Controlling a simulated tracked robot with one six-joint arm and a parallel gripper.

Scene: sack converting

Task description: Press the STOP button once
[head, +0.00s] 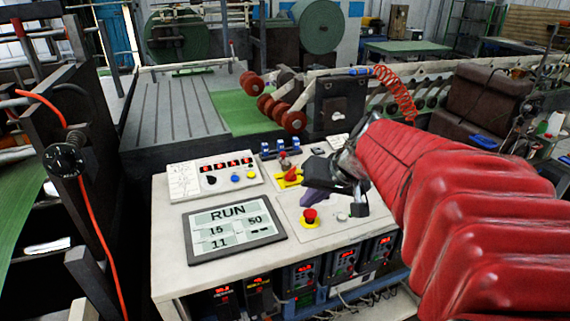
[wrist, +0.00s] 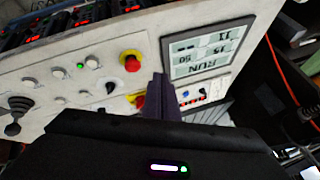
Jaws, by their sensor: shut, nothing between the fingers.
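A red mushroom button on a yellow base (head: 309,216) sits on the sloped panel of the white console, right of the display. It also shows in the wrist view (wrist: 131,62), upper left of my fingertips. No STOP lettering is legible. My gripper (head: 312,201) is shut and empty, just above and behind this button in the head view. In the wrist view my dark purple fingers (wrist: 158,82) point over the panel between the button and the display (wrist: 197,53). I see a gap beside the button; contact is not visible. The display (head: 233,229) reads RUN.
A red-and-yellow switch (head: 290,177) stands behind the button, partly covered by my fingers in the wrist view. A small control box (head: 214,176) with coloured buttons is at the back left. A joystick (wrist: 17,110) and several knobs lie farther along the panel.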

